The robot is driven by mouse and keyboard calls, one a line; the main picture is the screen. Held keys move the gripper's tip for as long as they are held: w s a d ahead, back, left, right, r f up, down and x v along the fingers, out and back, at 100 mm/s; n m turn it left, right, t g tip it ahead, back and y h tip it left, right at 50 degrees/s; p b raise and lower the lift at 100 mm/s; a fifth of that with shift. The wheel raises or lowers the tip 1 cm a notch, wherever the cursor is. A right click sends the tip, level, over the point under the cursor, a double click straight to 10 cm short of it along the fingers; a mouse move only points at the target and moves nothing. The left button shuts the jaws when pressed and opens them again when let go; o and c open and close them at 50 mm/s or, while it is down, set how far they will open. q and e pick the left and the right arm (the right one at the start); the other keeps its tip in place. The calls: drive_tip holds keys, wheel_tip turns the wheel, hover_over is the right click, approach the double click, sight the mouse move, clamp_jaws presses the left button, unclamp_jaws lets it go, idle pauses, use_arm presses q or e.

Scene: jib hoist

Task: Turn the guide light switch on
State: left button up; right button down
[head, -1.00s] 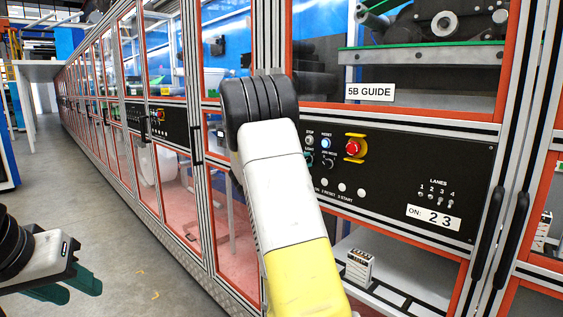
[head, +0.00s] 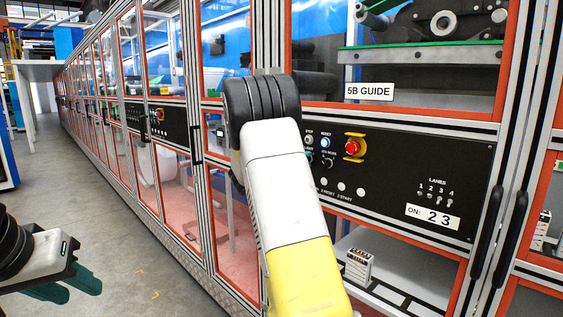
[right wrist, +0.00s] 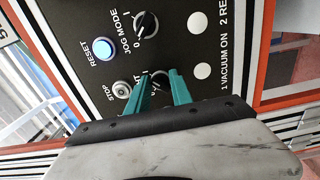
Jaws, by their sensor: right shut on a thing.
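The black control panel (head: 400,180) is under the "5B GUIDE" sign. In the right wrist view, a black rotary switch (right wrist: 160,78) sits between the green fingertips of my right gripper (right wrist: 162,92). Its label is partly covered; only the end, which looks like "HT", shows. The fingers are shut on this switch, one on each side. Its pointer angle is mostly hidden.
Close to the gripped switch are the STOP button (right wrist: 122,89), lit RESET button (right wrist: 103,48) and JOG MODE knob (right wrist: 147,23). A red emergency button (head: 352,147) and lane toggles (head: 435,198) are further right. The aisle floor at left is clear.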

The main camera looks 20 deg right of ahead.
drive_tip(key=c, duration=1.2)
unclamp_jaws()
drive_tip(key=shift+w+a+f, duration=0.25)
drive_tip(key=shift+w+f, duration=0.05)
drive_tip(key=shift+s+r, duration=0.1)
drive_tip(key=shift+r, duration=0.05)
drive_tip(key=v, duration=0.7)
drive_tip(key=shift+s+a, duration=0.15)
drive_tip(key=shift+a, duration=0.15)
